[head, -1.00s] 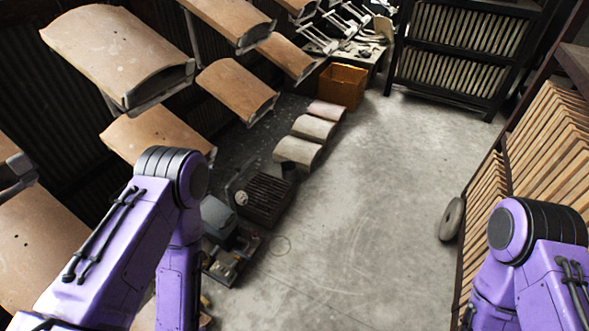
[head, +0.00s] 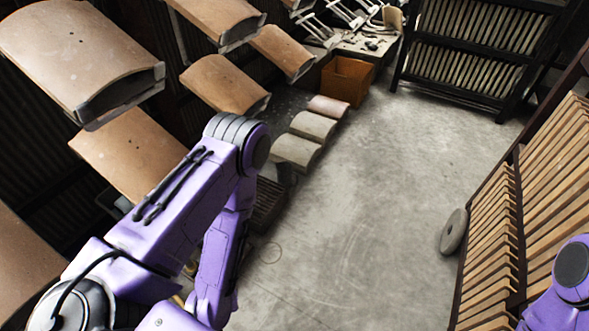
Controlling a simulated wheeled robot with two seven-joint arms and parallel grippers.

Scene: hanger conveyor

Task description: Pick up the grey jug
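I cannot make out a grey jug in the head view. My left arm crosses the left half of the picture and covers part of the floor beside the hanging tiles. Its gripper is out of sight. Only a small part of my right arm shows at the lower right edge, and its gripper is also out of sight.
Curved brown tiles (head: 78,52) hang on the left. Several curved tiles (head: 296,151) lie on the floor by an orange bin (head: 347,80). A slatted rack (head: 490,275) and a round disc (head: 453,231) stand right. The middle floor (head: 370,200) is clear.

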